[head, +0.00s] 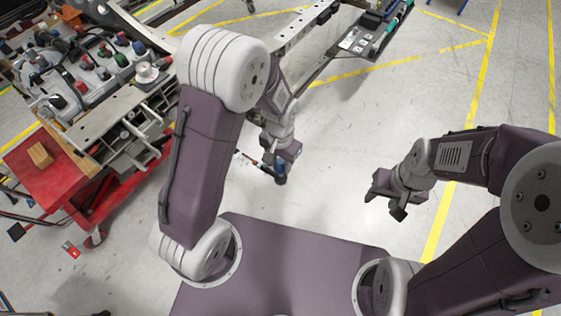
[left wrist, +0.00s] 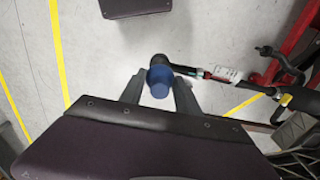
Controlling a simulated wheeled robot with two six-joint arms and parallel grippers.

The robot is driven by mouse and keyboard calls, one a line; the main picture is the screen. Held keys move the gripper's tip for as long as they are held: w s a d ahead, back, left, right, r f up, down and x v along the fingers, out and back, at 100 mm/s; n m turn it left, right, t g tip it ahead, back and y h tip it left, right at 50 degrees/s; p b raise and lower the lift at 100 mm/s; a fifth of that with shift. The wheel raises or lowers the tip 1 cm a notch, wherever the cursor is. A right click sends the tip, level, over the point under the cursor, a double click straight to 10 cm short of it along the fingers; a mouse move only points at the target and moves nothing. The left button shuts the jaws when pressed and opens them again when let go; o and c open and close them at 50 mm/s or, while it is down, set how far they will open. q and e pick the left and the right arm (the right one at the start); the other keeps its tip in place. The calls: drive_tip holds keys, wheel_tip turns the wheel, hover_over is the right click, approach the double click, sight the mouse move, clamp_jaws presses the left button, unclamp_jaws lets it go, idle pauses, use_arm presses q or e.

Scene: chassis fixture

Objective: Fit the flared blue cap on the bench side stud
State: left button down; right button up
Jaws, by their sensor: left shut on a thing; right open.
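The flared blue cap (left wrist: 159,80) is between the two fingertips of my left gripper (left wrist: 160,85) in the left wrist view, with a dark rounded end facing away from me. In the head view, my left gripper (head: 284,162) holds the cap (head: 281,167) above open floor, right of the bench and apart from it. My right gripper (head: 387,196) is open and empty over the floor at the right. The chassis fixture (head: 120,122) on the bench at left carries several studs and coloured caps. I cannot tell which one is the bench side stud.
A red cart (head: 38,178) with a wooden block (head: 40,154) on it stands at the left. A thin rod with a white label (left wrist: 222,73) passes near the cap in the left wrist view. A long rail (head: 300,28) stands at the back. The middle floor is clear.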

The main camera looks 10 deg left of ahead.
use_arm(q)
drive_tip(key=shift+f+b, duration=0.4)
drive_tip(key=shift+f, duration=0.35)
use_arm(e)
drive_tip(key=shift+f, duration=0.75)
use_arm(q)
drive_tip(key=shift+r, duration=0.15)
use_arm(e)
drive_tip(key=shift+r, duration=0.2)
use_arm(q)
drive_tip(key=shift+p, duration=0.65)
use_arm(e)
drive_tip(key=shift+r, duration=0.4)
drive_tip(key=shift+f, duration=0.1)
use_arm(q)
drive_tip(key=shift+f+b, duration=1.45)
drive_tip(key=shift+f, duration=0.7)
use_arm(e)
drive_tip(key=shift+f, duration=1.3)
use_arm(q)
drive_tip(key=shift+p, duration=0.4)
use_arm(e)
drive_tip(key=shift+r, duration=0.4)
use_arm(q)
drive_tip(key=c, duration=0.8)
unclamp_jaws()
